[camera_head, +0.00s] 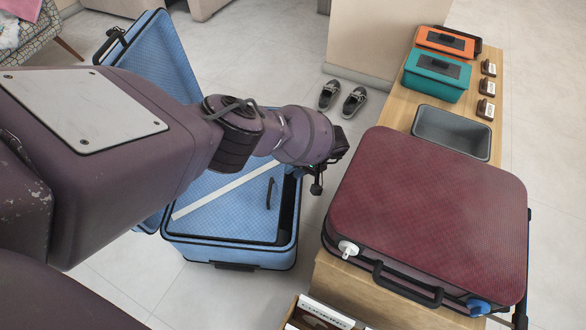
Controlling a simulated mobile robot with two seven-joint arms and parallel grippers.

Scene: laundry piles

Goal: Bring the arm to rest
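My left arm reaches in from the left across the open blue suitcase (245,254). My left gripper (317,184) is at the arm's end, between the blue suitcase's right edge and the maroon suitcase. Its fingers are small and mostly hidden behind the wrist, so I cannot tell whether it is open or shut. I see nothing clearly held in it. I cannot make out my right gripper.
The closed maroon suitcase (440,205) lies on a wooden bench (397,110). Beyond it are a grey bin (452,150), a teal case (436,84) and an orange case (445,40). Dark shoes (353,102) stand on the floor. Open floor lies behind the gripper.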

